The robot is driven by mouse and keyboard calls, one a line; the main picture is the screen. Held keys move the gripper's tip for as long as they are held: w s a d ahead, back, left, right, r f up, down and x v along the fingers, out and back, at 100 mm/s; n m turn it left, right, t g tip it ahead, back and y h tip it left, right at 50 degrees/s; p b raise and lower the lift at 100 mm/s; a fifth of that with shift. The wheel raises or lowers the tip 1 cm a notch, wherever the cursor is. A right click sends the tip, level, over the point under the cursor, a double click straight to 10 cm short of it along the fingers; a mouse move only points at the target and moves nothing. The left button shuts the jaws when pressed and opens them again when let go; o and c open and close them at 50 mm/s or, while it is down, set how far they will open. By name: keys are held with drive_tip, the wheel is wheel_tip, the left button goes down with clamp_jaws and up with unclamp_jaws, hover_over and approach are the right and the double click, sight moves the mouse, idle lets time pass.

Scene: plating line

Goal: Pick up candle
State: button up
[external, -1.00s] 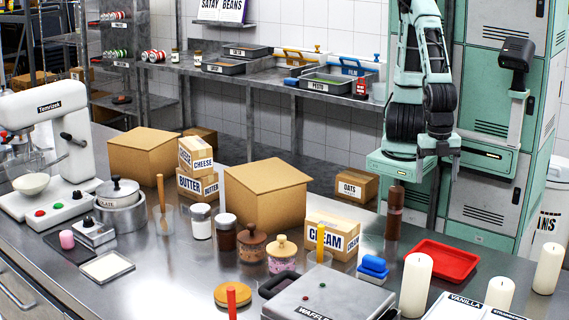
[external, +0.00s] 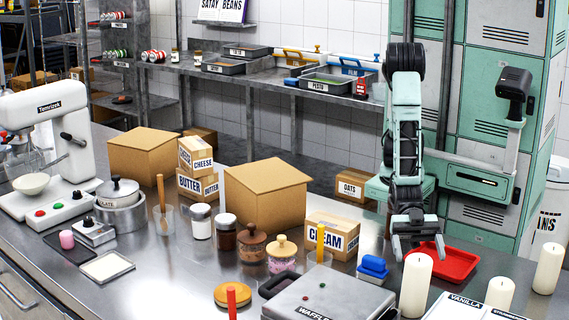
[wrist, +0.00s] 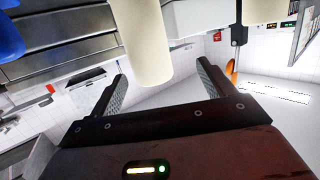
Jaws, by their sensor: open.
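The nearest cream candle (external: 415,285) stands upright at the front right of the steel counter. A shorter candle (external: 500,294) and a taller one (external: 547,268) stand farther right. In the wrist view a candle (wrist: 142,38) lies ahead, between the lines of my two open fingers (wrist: 160,85), with nothing gripped. Part of another candle (wrist: 262,9) shows at the wrist view's top edge.
A red tray (external: 455,261) lies right of my gripper.

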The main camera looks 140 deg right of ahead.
sight(421, 273)
drive_tip(key=w, duration=0.1)
drive_tip(key=w+t+y, duration=0.1)
drive_tip(key=w+t, duration=0.1)
drive_tip(key=shift+a+r, duration=0.15)
drive_tip(key=shift+a, duration=0.1)
drive_tip(key=p+x, duration=0.1)
drive_tip(key=x, duration=0.4)
drive_tip(key=shift+w+a+p, duration=0.15)
drive_tip(key=shift+w+p, duration=0.1)
drive_tip(key=shift+p, duration=0.15)
drive_tip(key=c, duration=1.7)
